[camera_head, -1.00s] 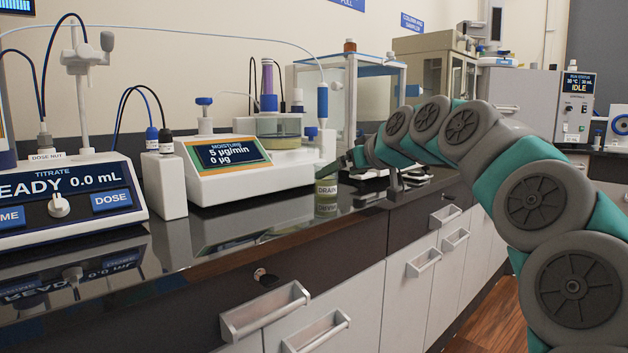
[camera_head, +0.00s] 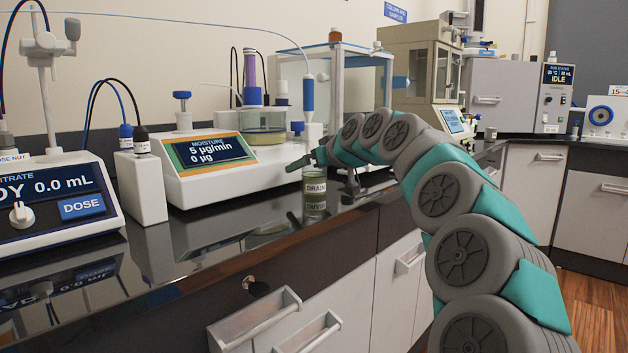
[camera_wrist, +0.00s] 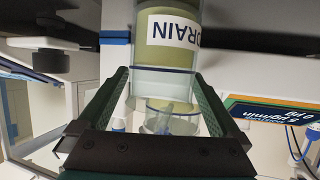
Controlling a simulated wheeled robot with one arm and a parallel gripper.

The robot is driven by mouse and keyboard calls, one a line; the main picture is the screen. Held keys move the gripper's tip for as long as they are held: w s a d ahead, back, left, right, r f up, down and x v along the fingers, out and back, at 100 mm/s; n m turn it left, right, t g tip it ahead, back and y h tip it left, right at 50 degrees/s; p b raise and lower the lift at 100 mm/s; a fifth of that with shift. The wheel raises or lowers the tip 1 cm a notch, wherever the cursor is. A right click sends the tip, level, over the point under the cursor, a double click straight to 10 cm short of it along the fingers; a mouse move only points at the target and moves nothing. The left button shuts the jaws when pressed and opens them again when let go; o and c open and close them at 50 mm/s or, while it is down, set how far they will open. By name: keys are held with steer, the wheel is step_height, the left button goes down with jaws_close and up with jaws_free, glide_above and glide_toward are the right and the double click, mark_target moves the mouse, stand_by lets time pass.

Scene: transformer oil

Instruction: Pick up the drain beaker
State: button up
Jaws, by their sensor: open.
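The drain beaker (camera_head: 315,188) is a small clear glass with a yellowish-green liquid and a white "DRAIN" label. It stands upright on the dark glossy bench, in front of the right end of the moisture meter. In the wrist view the beaker (camera_wrist: 168,55) appears upside down, with its clear upper part between my fingers. My gripper (camera_wrist: 160,76) is open, one finger on each side of the glass, with gaps showing. In the head view my gripper (camera_head: 318,157) is small and dark, just above the beaker; its fingers are hard to make out there.
The moisture meter (camera_head: 215,163) with its glass vessel (camera_head: 262,125) stands close behind and left of the beaker. A glass-walled cabinet (camera_head: 345,85) stands behind my arm. The titrator (camera_head: 60,195) is at the left. The bench front edge lies close before the beaker.

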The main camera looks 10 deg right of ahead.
steer(key=shift+w+a+f, duration=0.1)
steer(key=shift+w, duration=0.25)
steer(key=shift+c, duration=0.4)
steer(key=c, duration=1.5)
